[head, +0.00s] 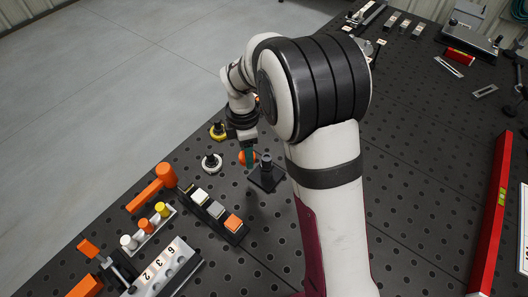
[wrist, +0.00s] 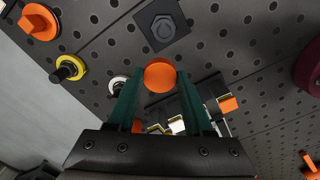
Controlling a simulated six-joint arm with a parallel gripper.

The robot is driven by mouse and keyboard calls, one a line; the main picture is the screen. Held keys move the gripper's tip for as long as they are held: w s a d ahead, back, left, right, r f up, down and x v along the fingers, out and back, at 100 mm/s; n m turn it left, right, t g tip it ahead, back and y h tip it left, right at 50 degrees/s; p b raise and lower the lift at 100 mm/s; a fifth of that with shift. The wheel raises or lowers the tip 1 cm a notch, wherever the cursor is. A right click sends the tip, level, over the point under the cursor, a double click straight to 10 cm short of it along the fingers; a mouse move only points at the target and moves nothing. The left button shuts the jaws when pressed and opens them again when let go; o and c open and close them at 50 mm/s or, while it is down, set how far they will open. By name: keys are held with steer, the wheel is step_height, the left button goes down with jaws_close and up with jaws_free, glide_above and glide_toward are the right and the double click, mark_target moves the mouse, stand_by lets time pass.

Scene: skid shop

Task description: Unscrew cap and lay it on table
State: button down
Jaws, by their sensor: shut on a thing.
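An orange round cap (head: 247,157) sits between the green fingers of my gripper (head: 249,152). In the wrist view the cap (wrist: 160,75) shows as an orange disc with my gripper (wrist: 159,84) shut on it. A black post on a square base plate (head: 266,177) stands just right of the cap in the head view. In the wrist view the bare post top (wrist: 164,26) and its plate lie apart from the cap. How high the cap is above the table is hard to tell.
On the black perforated table (head: 225,270), a yellow-ringed knob (head: 217,132) and a white-ringed knob (head: 212,163) stand near the cap. A button box (head: 212,215), an orange handle (head: 150,189) and a peg rack (head: 146,232) are nearer. A red level (head: 489,225) lies right.

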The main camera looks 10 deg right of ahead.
steer(key=n, duration=0.1)
glide_above(231, 188)
step_height(231, 188, down, 4)
steer(key=shift+f, duration=1.5)
steer(key=shift+f, duration=0.1)
steer(key=shift+f, duration=0.35)
steer(key=shift+f, duration=1.35)
steer(key=shift+c, duration=1.1)
jaws_free()
